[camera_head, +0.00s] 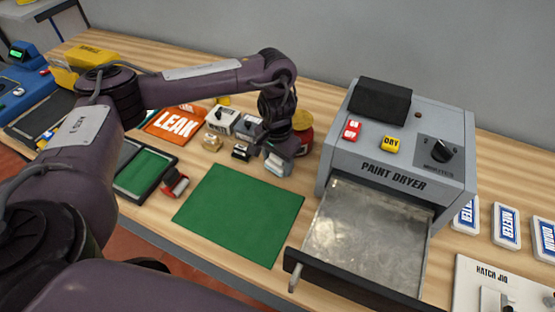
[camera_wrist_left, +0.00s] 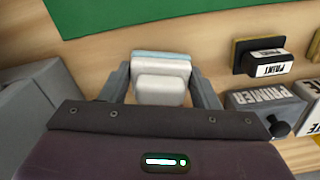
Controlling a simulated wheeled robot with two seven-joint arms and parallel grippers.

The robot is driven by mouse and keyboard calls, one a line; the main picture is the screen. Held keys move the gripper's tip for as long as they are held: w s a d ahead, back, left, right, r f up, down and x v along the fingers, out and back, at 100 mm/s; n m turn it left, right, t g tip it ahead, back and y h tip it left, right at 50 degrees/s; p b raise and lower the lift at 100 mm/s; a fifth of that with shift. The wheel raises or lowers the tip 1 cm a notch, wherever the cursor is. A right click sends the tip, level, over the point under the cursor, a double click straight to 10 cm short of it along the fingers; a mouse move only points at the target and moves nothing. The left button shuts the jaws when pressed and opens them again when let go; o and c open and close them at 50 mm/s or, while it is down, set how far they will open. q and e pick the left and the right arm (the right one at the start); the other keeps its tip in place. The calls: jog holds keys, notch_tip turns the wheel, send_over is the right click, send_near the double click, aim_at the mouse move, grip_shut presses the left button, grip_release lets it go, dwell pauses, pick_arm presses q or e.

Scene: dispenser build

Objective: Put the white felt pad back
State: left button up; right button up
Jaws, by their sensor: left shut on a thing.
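The white felt pad (camera_wrist_left: 160,78), a small white block with a pale blue edge, is between the fingers of my left gripper (camera_wrist_left: 161,88) in the left wrist view. The fingers are shut on its sides. In the head view my left gripper (camera_head: 277,164) points down beside the back edge of the green mat (camera_head: 240,212), with a bit of the white pad (camera_head: 275,161) showing at its tips. I cannot tell whether the pad touches the table. My right gripper is not in view.
A black PRINT stamp (camera_wrist_left: 268,64) and a grey PRIMER box (camera_wrist_left: 265,99) stand close by. The paint dryer (camera_head: 395,160) has its metal drawer (camera_head: 365,235) pulled out. A black tray (camera_head: 145,172) and a red-handled tool (camera_head: 175,184) lie left of the bare mat.

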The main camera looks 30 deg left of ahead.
pick_arm(q)
jog(key=shift+f, duration=0.3)
jog(key=shift+f, duration=0.3)
jog(key=o, duration=1)
jog(key=shift+o, duration=0.5)
jog(key=shift+o, duration=0.2)
jog(key=o, duration=0.4)
jog(key=shift+r, duration=0.1)
jog(key=shift+r+p, duration=3.95)
jog(key=shift+p, duration=0.55)
